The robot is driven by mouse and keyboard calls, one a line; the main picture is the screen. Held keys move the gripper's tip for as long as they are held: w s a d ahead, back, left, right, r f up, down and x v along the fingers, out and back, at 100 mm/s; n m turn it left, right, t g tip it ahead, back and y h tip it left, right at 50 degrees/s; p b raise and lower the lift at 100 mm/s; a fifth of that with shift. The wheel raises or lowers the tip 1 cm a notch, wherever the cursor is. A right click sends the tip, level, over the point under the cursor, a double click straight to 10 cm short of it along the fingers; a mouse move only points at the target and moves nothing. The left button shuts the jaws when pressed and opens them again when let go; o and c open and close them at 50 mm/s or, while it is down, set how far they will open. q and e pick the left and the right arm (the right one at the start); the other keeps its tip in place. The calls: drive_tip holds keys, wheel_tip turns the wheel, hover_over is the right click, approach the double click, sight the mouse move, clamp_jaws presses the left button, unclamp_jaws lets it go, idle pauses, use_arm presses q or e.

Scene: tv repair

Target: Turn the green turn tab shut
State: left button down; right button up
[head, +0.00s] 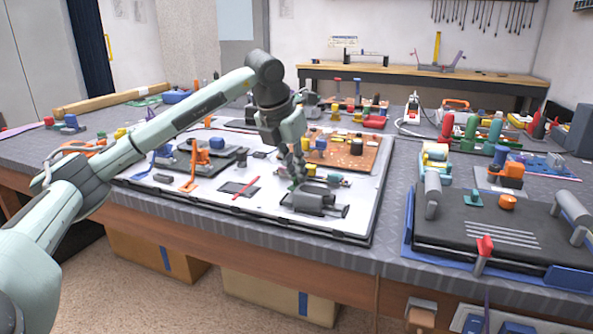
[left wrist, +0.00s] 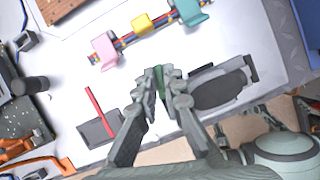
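My left gripper (head: 297,181) reaches down over the white work mat (head: 367,205), beside a dark cylindrical part. In the left wrist view, its two fingertips (left wrist: 164,84) are close together. A narrow dark green piece, which looks like the green turn tab (left wrist: 161,81), stands between them, and both tips appear to touch it. Its base is hidden by the fingers, so I cannot tell how far it is turned. A dark oval part (left wrist: 218,92) lies just right of the fingers. My right gripper is in neither view.
A cable with a pink clip (left wrist: 105,48), a yellow clip (left wrist: 142,24) and a teal clip (left wrist: 190,11) lies behind the fingers. A red stick (left wrist: 98,112) crosses a dark plate on the left. A black panel (head: 480,235) lies farther right.

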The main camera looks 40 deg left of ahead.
use_arm(q)
drive_tip(key=shift+n, duration=0.3)
drive_tip(key=shift+r+n+y, duration=0.1)
drive_tip(key=shift+n+y, duration=0.2)
drive_tip(key=shift+n, duration=0.1)
drive_tip(key=shift+d+n+p, duration=0.1)
drive_tip(key=shift+n+p, duration=0.2)
drive_tip(key=shift+n, duration=0.1)
drive_tip(key=shift+n+y, duration=0.3)
drive_tip(key=shift+n, duration=0.1)
drive_tip(key=c, duration=1.9)
unclamp_jaws()
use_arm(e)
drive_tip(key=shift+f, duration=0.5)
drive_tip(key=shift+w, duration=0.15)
